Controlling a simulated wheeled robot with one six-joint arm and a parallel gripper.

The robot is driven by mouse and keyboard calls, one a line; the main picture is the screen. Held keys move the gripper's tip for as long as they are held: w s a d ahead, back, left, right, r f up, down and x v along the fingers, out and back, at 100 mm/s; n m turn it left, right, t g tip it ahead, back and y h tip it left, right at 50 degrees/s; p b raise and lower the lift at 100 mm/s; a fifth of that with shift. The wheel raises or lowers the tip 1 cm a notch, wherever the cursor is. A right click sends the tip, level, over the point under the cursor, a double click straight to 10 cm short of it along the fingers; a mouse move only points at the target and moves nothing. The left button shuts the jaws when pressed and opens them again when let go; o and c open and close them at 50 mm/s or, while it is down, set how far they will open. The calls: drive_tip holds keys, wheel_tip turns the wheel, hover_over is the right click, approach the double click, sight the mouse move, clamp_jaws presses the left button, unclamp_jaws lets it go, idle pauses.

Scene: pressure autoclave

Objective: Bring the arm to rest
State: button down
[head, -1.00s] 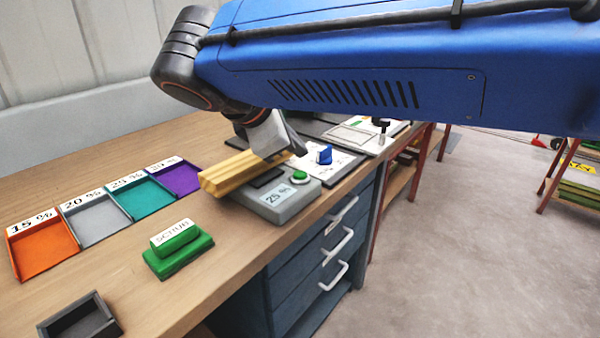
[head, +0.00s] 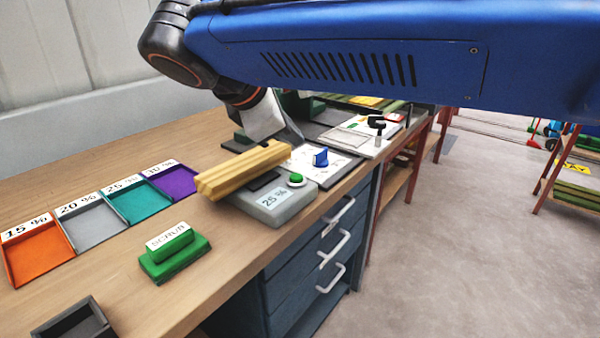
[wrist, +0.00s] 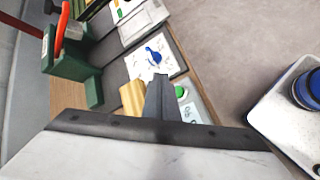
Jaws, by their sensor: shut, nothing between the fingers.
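My blue arm (head: 330,50) reaches across the top of the head view and bends down at its dark joint on the left. My gripper (head: 292,134) is just behind the yellow wooden piece, over the bench. In the wrist view my gripper (wrist: 161,82) shows as shut dark fingers with nothing between them. The yellow wooden piece (head: 240,170) lies on the grey meter (head: 275,205), which reads 25 % and has a green button. The piece also shows beside the fingers in the wrist view (wrist: 132,98).
A white panel with a blue knob (head: 320,158) lies behind the meter. Orange (head: 38,258), grey, teal and purple trays line the left. A green SCRUB block (head: 172,258) and a dark open box (head: 75,322) are in front. Open floor (head: 450,240) lies right of the bench.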

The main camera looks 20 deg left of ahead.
drive_tip(key=w+d+f+m+g, duration=0.1)
drive_tip(key=d+f+m, duration=0.2)
drive_tip(key=d, duration=0.6)
drive_tip(key=w+d+f+m+g, duration=0.1)
drive_tip(key=d+f+m+g, duration=0.15)
drive_tip(key=d, duration=0.75)
drive_tip(key=w+d+f+m+g, duration=0.1)
drive_tip(key=d+f+m, duration=0.3)
drive_tip(key=d, duration=0.5)
drive_tip(key=s+d+f+m+y, duration=0.2)
drive_tip(key=s+d+f+m, duration=1.1)
drive_tip(key=d, duration=0.4)
wheel_tip(320, 180, down, 2)
drive_tip(key=shift+s+f+m+y, duration=0.1)
drive_tip(key=shift+s+m+y, duration=0.25)
drive_tip(key=shift+s, duration=0.35)
drive_tip(key=shift+d+t, duration=0.1)
drive_tip(key=shift+t, duration=0.15)
